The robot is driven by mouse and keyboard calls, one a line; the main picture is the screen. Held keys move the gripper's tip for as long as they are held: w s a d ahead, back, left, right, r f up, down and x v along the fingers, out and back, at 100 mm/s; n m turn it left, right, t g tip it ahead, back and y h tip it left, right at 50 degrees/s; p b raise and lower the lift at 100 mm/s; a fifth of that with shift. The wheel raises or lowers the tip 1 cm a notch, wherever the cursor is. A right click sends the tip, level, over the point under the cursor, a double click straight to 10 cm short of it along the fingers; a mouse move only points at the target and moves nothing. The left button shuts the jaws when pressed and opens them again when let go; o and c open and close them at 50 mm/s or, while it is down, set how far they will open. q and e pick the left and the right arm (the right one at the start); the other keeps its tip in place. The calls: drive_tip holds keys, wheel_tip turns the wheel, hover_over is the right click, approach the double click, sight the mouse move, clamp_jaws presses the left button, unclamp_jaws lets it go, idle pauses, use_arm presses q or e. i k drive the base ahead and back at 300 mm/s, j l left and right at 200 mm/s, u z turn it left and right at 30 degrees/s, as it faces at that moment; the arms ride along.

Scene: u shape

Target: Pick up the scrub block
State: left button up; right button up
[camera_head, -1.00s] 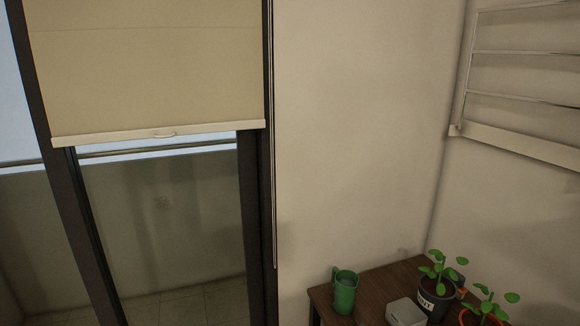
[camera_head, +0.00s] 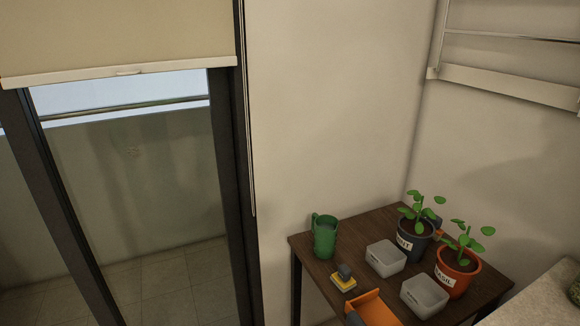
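The scrub block (camera_head: 343,279) appears to be the small yellow piece with a dark knob on top, lying on the brown wooden table (camera_head: 316,268) near its left edge. It sits in front of the green mug and left of the white containers, apart from them. Neither of my grippers shows in the head view.
On the table stand a green mug (camera_head: 324,238), two white containers (camera_head: 385,259) (camera_head: 425,295), a dark plant pot (camera_head: 413,246) and an orange plant pot (camera_head: 456,278). An orange dustpan-like thing (camera_head: 374,309) lies at the front edge. A glass door (camera_head: 140,190) is at left.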

sight(343, 280)
drive_tip(key=i+j, duration=0.8)
drive_tip(key=i, duration=0.15)
